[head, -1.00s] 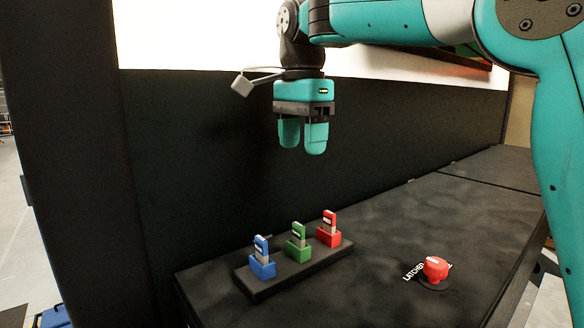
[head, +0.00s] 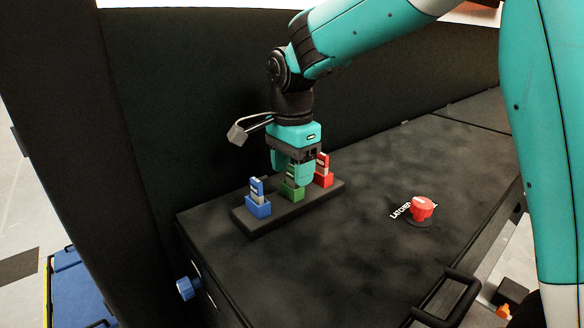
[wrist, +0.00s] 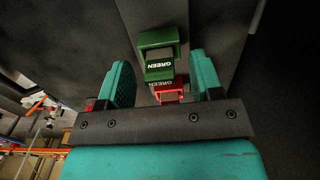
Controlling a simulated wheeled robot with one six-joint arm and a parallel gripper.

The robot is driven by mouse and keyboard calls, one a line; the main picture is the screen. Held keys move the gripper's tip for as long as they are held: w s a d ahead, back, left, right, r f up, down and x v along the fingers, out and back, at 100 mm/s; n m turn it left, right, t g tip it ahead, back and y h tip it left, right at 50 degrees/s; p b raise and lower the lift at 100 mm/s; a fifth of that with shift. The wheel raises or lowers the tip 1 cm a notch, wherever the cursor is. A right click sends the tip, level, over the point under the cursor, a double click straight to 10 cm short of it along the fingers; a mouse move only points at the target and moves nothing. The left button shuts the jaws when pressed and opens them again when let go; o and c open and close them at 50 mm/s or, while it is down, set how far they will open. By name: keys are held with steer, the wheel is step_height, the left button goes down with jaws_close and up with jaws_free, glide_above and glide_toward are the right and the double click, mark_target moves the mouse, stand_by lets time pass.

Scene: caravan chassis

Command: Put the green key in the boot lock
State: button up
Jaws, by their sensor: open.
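The green key (wrist: 158,38) stands in the green holder (head: 293,193), the middle one of three on a dark block (head: 270,218). My gripper (head: 293,178) is open and low over it, pointing down, with a finger on each side of the key. In the wrist view the key, labelled GREEN, shows between the open fingers (wrist: 163,82), with gaps beside it. In the head view the fingers hide most of the key. I cannot make out which part is the boot lock.
The blue key (head: 257,188) stands left of my gripper and the red key (head: 323,165) close on its right. A red knob (head: 422,208) sits on the dark top to the right.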

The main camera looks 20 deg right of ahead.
mark_target(292, 166)
steer(key=shift+f, duration=0.7)
steer(key=c, duration=1)
steer(key=shift+r, duration=0.15)
steer(key=shift+s+r+p, duration=0.1)
steer(key=shift+r+p, duration=2.25)
steer(key=shift+r, duration=0.2)
steer(key=shift+f, duration=0.1)
